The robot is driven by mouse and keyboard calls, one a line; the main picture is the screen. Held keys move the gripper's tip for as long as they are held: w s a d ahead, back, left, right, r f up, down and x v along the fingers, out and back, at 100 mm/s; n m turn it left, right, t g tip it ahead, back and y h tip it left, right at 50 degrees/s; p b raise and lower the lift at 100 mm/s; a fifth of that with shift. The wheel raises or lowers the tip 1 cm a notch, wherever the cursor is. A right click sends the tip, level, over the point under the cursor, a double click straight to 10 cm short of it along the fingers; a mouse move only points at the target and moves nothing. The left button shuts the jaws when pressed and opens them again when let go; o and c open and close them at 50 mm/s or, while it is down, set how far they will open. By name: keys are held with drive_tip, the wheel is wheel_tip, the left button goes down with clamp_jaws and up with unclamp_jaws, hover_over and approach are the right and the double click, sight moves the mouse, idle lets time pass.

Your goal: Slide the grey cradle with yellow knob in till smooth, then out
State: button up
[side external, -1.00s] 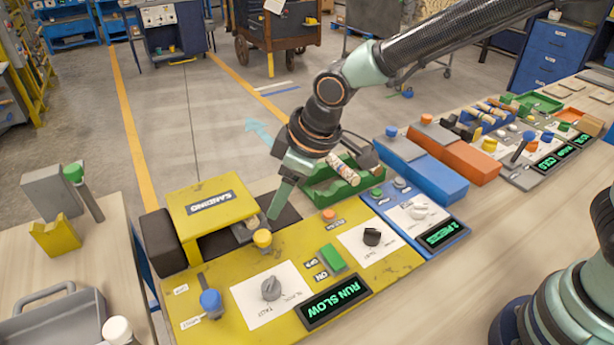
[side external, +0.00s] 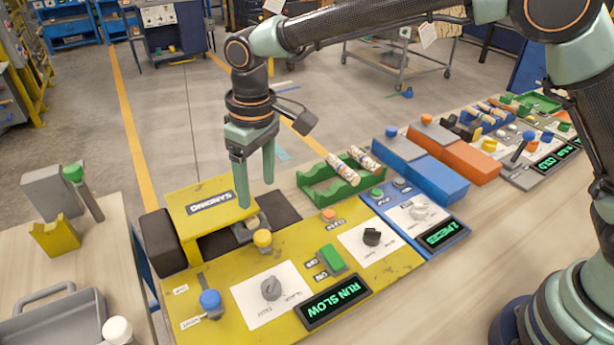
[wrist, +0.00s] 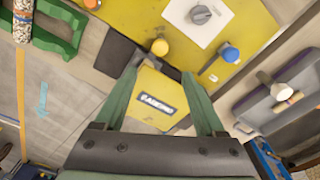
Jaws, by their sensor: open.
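The grey cradle (side external: 246,231) sits at the mouth of the yellow sanding housing (side external: 213,211), partly under its hood. Its yellow knob (side external: 263,239) stands upright at the front; it also shows in the wrist view (wrist: 160,47). My gripper (side external: 256,198) is open and empty, pointing down above the sanding housing, behind the knob and apart from it. In the wrist view my gripper's two fingers (wrist: 163,104) frame the housing's label. Whether a workpiece lies in the cradle is hidden. The display (side external: 333,301) reads "RUN SLOW".
A green rack (side external: 318,197) with two speckled turned pieces stands right of the housing. A blue knob (side external: 211,300), a grey dial (side external: 271,288), a green switch (side external: 333,258) and an orange button (side external: 328,215) rise from the yellow panel. A grey tray (side external: 60,318) is at left.

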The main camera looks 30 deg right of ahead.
sight(262, 235)
drive_tip(key=shift+m+g, duration=0.3)
wheel_tip(262, 235, down, 12)
drive_tip(key=shift+w+a, duration=0.1)
drive_tip(key=shift+w, duration=0.05)
idle(0.4)
clamp_jaws()
drive_tip(key=shift+r, duration=0.1)
idle(1.1)
